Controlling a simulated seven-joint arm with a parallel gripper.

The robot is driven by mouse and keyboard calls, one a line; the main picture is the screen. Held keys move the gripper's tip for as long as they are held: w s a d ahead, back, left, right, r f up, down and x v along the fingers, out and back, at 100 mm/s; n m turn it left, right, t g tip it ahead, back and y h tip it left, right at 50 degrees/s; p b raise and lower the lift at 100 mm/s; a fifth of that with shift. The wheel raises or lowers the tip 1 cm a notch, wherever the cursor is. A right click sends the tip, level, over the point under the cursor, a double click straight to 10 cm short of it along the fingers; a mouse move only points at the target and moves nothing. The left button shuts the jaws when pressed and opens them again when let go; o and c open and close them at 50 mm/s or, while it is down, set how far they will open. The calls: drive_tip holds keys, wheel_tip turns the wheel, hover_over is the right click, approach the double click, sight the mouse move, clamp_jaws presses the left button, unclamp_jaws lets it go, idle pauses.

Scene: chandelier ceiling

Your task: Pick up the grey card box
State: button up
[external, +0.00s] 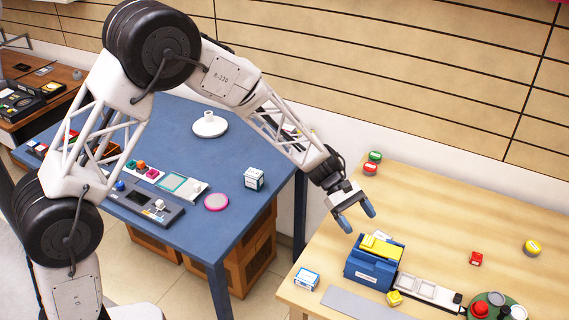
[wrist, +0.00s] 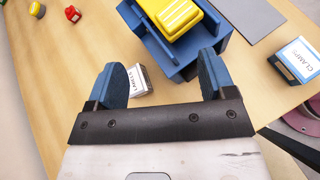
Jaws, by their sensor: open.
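A small grey-white box with a printed label (wrist: 137,80) lies on the wooden table, close beside the blue crate (wrist: 165,55). In the wrist view it is between my fingers, nearer the left one, and that finger partly covers it. In the external view only a small pale part of it (external: 382,236) shows behind the crate. My gripper (external: 357,216) is open and empty, above the table and behind the crate; its two blue fingers also show in the wrist view (wrist: 163,72).
The crate holds a yellow block (external: 378,246). A blue-and-white CLAMPS box (external: 306,279), a flat grey plate (external: 355,304) and a pale tray (external: 428,291) lie around it. Another whitish box (external: 254,178) stands on the blue table (external: 240,220). The wooden table is clear behind the red block (external: 476,259).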

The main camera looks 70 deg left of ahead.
sight(379, 235)
drive_tip(key=w+a+f+n+t, duration=0.1)
drive_tip(key=a+f, duration=0.1)
drive_tip(key=w+a+f+n, duration=0.1)
drive_tip(key=w+a+f, duration=0.1)
drive_tip(key=f, duration=0.1)
drive_tip(key=w+a+f+n+t, duration=0.1)
drive_tip(key=w+a+f+n, duration=0.1)
drive_tip(key=a, duration=0.1)
drive_tip(key=shift+f+t+h, duration=0.3)
drive_tip(key=shift+f, duration=0.1)
drive_tip(key=shift+d, duration=0.15)
drive_tip(key=shift+x, duration=1.2)
drive_tip(key=shift+w+d+f, duration=0.1)
drive_tip(key=shift+x, duration=2.45)
drive_tip(key=shift+c, duration=0.4)
drive_tip(key=c, duration=1)
